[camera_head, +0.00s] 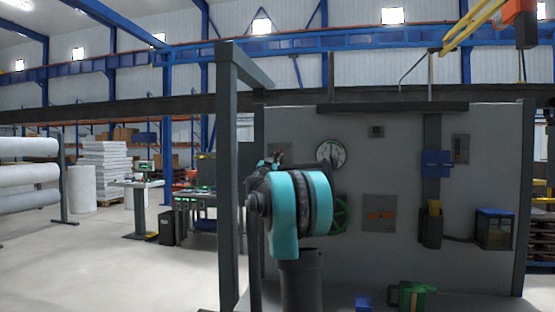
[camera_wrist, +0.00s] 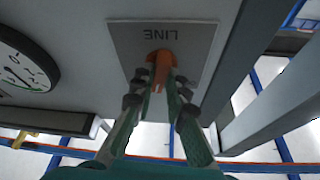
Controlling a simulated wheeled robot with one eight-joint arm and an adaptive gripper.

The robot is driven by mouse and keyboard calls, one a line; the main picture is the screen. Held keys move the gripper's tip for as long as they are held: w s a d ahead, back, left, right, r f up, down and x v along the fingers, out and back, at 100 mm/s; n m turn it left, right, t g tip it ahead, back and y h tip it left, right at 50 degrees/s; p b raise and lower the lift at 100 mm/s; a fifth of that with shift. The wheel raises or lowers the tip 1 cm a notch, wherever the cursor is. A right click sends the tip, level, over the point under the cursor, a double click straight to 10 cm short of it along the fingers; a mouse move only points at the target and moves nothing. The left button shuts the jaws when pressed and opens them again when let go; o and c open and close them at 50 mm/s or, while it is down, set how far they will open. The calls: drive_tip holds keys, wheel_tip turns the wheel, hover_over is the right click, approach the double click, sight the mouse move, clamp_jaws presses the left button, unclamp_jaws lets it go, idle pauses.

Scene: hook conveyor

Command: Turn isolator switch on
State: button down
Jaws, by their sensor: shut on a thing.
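The isolator switch (camera_wrist: 161,58) is an orange handle on a grey plate (camera_wrist: 200,38) marked LINE, which reads upside down in the wrist view. My gripper (camera_wrist: 157,88) has its two fingers on either side of the orange handle, shut on it, and the handle's lower end shows between the fingertips. In the head view my gripper (camera_head: 276,160) is at the upper left of the grey panel, and my teal arm hides most of it and the switch.
A round gauge (camera_head: 330,152) is just right of my gripper. A green handwheel (camera_head: 342,212) is partly behind my arm. A grey plate with an orange part (camera_head: 380,215) is further right. A dark post (camera_head: 228,180) stands close on the left.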

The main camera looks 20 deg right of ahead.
drive_tip(key=m+g+h, duration=0.1)
drive_tip(key=m+g, duration=0.1)
drive_tip(key=m, duration=0.2)
drive_tip(key=m+g+h, duration=0.1)
drive_tip(key=m, duration=0.3)
drive_tip(key=shift+w+a+r+g, duration=0.1)
drive_tip(key=shift+a+r+g, duration=0.05)
drive_tip(key=shift+g, duration=0.25)
drive_tip(key=shift+m, duration=0.5)
drive_tip(key=c, duration=1.5)
unclamp_jaws()
drive_tip(key=shift+c, duration=0.2)
drive_tip(key=v, duration=1.2)
drive_tip(key=shift+w+a, duration=0.1)
